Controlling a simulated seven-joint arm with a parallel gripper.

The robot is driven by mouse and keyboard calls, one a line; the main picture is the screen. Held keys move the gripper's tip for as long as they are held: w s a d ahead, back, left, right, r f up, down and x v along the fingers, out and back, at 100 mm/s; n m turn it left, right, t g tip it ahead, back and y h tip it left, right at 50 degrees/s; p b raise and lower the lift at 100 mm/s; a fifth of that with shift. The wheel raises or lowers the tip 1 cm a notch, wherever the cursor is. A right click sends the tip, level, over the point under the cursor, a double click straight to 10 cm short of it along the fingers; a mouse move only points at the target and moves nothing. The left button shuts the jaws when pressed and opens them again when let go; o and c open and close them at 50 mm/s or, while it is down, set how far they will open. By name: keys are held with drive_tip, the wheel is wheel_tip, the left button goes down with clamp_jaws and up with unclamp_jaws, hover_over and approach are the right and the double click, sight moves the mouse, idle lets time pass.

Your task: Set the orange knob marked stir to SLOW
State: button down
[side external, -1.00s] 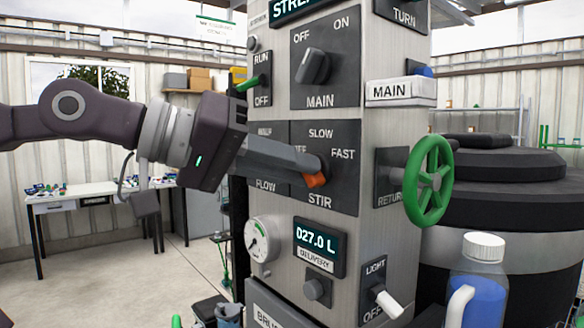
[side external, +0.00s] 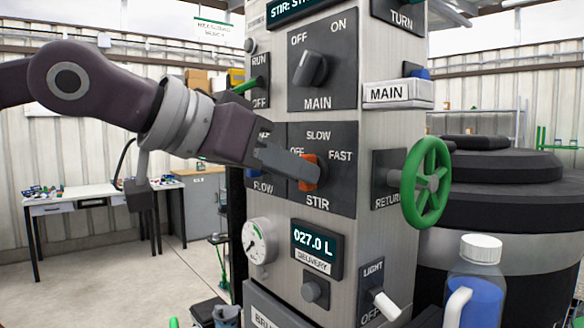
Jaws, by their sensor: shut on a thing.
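The orange stir knob (side external: 309,172) sits on a dark plate on the front of the grey column. The plate reads SLOW above, OFF at the left, FAST at the right and STIR below. My gripper (side external: 308,174) comes in from the left and is shut on the knob. Its fingers hide part of the knob. The visible part of the knob stands nearly upright, its top towards SLOW; its exact pointer is hard to make out. The screen at the top (side external: 290,8) begins with "STIR:", the rest is cut off or unclear.
Above is the black MAIN knob (side external: 312,69). The FLOW plate (side external: 264,187) is partly behind my gripper. A green RETURN handwheel (side external: 428,183) juts out at the right. Below are a gauge (side external: 258,241), the delivery display (side external: 317,251) and a white LIGHT lever (side external: 387,305).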

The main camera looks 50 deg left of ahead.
idle(0.3)
drive_tip(key=c, duration=1.4)
unclamp_jaws()
drive_tip(key=shift+c, duration=0.2)
drive_tip(key=v, duration=0.7)
drive_tip(key=shift+d, duration=0.1)
drive_tip(key=s+a+f+g, duration=0.2)
drive_tip(key=f, duration=0.7)
drive_tip(key=s+a+f+g, duration=0.2)
drive_tip(key=s+f+g, duration=0.1)
drive_tip(key=f, duration=0.6)
drive_tip(key=s+a+f+g, duration=0.2)
drive_tip(key=f+g, duration=0.1)
drive_tip(key=f, duration=0.5)
drive_tip(key=shift+s+a+f, duration=0.15)
drive_tip(key=shift+a+f, duration=0.15)
drive_tip(key=shift+f, duration=0.1)
